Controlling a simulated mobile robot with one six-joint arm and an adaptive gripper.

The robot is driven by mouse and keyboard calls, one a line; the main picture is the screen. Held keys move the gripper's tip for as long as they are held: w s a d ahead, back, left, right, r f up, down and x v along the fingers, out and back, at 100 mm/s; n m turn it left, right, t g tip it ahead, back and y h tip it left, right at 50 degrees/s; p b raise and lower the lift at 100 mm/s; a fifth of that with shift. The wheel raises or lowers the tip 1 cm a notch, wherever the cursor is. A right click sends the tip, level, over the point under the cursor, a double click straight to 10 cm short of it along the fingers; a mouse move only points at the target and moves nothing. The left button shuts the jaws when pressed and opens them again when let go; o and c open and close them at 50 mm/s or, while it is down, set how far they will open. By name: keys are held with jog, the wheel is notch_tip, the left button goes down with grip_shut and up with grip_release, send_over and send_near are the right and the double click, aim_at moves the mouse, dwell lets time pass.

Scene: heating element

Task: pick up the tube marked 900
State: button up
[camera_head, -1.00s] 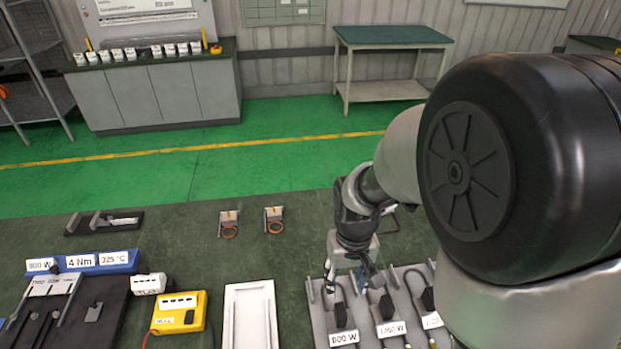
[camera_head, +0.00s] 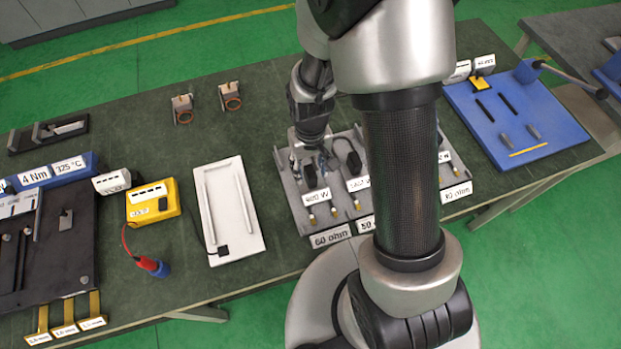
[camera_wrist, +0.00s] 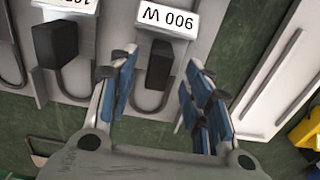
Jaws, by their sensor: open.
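The tube marked 900 is a grey bent tube with a black block (camera_wrist: 159,66). It lies on the grey rack, beside the "900 W" label (camera_wrist: 168,18), in the wrist view. In the head view its black block (camera_head: 310,177) is in the rack's left slot, partly hidden by my gripper (camera_head: 311,152). My gripper (camera_wrist: 161,62) is open, with blue-padded fingers on either side of the tube; I see gaps between the fingers and the tube. Whether the fingers reach down to the tube's height, I cannot tell.
A neighbouring tube with a black block (camera_wrist: 56,45) lies close beside in the rack (camera_head: 290,190). A blue board (camera_head: 560,125) lies at right.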

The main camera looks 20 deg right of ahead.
aim_at(311, 171)
notch_tip(311, 171, down, 5)
jog(key=shift+w+f+b, duration=0.1)
jog(key=shift+w+b, duration=0.05)
jog(key=shift+b, duration=0.8)
grip_shut()
